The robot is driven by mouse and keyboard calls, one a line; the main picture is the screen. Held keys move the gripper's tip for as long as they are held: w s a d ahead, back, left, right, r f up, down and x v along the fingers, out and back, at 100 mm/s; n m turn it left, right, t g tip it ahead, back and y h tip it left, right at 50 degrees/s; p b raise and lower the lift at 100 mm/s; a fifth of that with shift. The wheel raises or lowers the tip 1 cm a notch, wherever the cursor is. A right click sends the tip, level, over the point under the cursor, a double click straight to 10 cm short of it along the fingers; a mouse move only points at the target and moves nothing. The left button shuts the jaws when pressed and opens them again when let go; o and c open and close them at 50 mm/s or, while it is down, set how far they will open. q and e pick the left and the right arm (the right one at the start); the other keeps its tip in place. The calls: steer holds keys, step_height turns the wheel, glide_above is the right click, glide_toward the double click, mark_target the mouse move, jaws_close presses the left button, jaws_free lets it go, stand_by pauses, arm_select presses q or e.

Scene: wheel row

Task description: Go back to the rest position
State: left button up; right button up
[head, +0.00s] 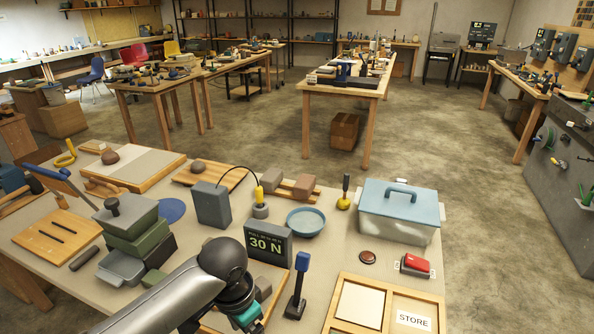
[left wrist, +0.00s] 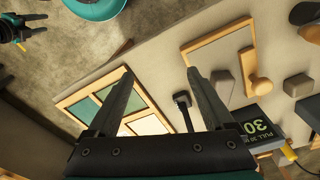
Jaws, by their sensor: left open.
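My left arm comes in from the bottom left of the head view and reaches over the near part of the workbench (head: 400,262). Its gripper (head: 250,318) is at the lower edge of the head view, mostly hidden behind the wrist. In the left wrist view the left gripper (left wrist: 160,72) has its two fingers spread apart, with nothing between them. A dark gripper shape with teal parts, likely my right gripper (left wrist: 18,30), shows at the top left of that view, small and partly cut off. The right gripper does not show in the head view.
Close to the left gripper stand a "30 N" display (head: 268,243) and a blue-handled upright tool (head: 298,285). Stacked boxes (head: 130,225) stand left.

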arm_select(q)
steer(key=s+d+f+n+t+h, duration=0.1)
steer(key=s+d+f+h, duration=0.1)
steer(key=s+d, duration=0.25)
arm_select(e)
steer(key=w, duration=0.5)
arm_select(q)
steer(key=s+a+r+n+t+y, duration=0.1)
steer(key=s+a+n+t+y, duration=0.15)
steer(key=s+a+n, duration=0.65)
step_height(320, 180, down, 23)
steer(key=s+a+m+g+b, duration=0.2)
steer(key=s+m+b, duration=0.1)
steer(key=m, duration=0.1)
steer(key=s+a+f+b, duration=0.3)
steer(key=s+f, duration=1.2)
steer(key=f, duration=0.4)
steer(key=shift+s+g, duration=0.15)
steer(key=shift+g, duration=0.3)
arm_select(e)
step_height(320, 180, down, 6)
steer(key=s, duration=0.2)
steer(key=shift+f, duration=0.1)
